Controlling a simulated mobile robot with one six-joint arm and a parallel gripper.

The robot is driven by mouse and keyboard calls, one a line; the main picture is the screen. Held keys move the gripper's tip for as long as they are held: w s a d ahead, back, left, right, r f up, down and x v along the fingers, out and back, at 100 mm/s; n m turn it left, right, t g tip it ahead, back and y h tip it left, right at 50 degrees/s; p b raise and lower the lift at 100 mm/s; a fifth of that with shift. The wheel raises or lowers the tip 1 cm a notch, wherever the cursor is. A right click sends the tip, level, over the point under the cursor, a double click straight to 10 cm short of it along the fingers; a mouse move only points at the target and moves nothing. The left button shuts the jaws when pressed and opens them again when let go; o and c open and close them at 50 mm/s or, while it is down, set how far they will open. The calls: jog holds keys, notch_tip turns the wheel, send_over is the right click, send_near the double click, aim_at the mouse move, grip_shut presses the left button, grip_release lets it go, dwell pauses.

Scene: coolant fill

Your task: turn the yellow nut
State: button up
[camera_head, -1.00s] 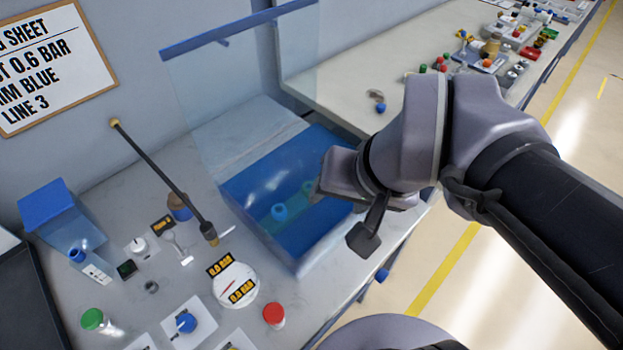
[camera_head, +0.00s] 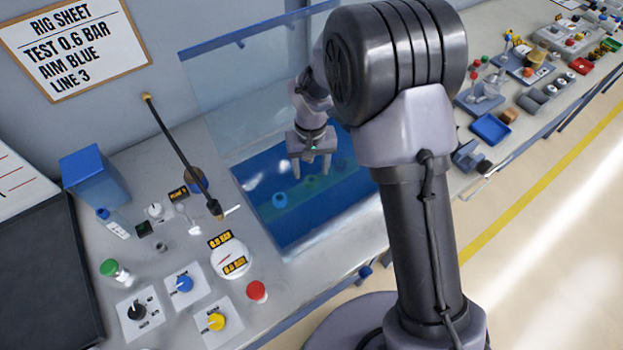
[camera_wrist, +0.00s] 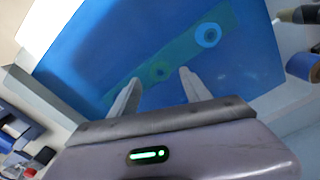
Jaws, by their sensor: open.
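In the blue bath tank (camera_head: 268,222), a greenish strip lies under the blue surface with two round nuts on it. One nut is bright blue (camera_head: 280,200) and also shows in the wrist view (camera_wrist: 207,35). The other looks yellow-green through the blue (camera_wrist: 160,71) and is probably the yellow nut; in the head view it is faint, near my gripper. My gripper (camera_head: 311,171) is open and points down over the tank. In the wrist view the yellow-green nut appears between my fingertips (camera_wrist: 160,80), apart from them; the height between cannot be told.
A clear upright panel (camera_head: 235,85) stands behind the tank. A dark rod (camera_head: 180,150) leans left of it. A gauge (camera_head: 232,259), a blue knob (camera_head: 184,284), a yellow knob (camera_head: 216,321) and a red button (camera_head: 257,291) sit at front left.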

aim_at(311, 180)
notch_tip(311, 180, down, 5)
jog(key=shift+f+b, duration=0.1)
jog(key=shift+b, duration=0.3)
grip_shut()
